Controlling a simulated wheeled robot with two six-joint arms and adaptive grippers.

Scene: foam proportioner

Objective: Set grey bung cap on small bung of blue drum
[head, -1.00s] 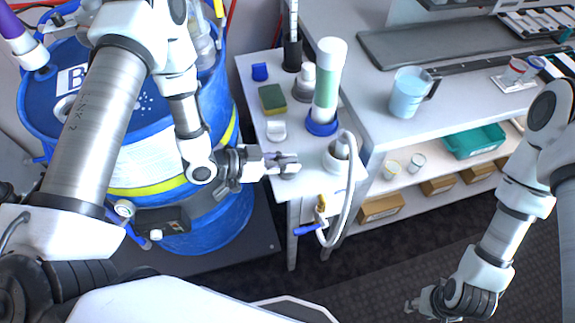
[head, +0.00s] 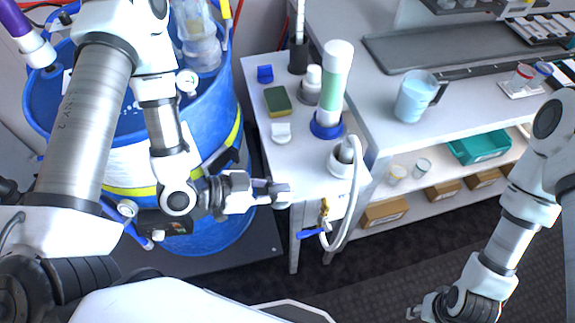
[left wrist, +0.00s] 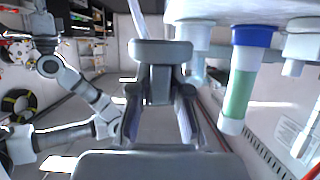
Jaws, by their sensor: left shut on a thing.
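The blue drum (head: 215,235) stands at the left in the head view, with a yellow band and a white label. My left arm covers much of its top, and I cannot make out the small bung. My left gripper (head: 268,193) is to the right of the drum, by the near left edge of the side table. It is shut on the grey bung cap (head: 281,196), which also shows at the fingertips in the left wrist view (left wrist: 160,52). My right gripper (head: 420,310) is low at the lower right, far from the drum; its fingers are too small to read.
The side table (head: 255,105) holds a green-and-white tube (head: 334,85), a sponge (head: 277,101), a blue cap (head: 265,73) and a white cap (head: 281,132). A white hose (head: 352,195) and brass valve hang at its front. A jug (head: 413,97) stands on the bench.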

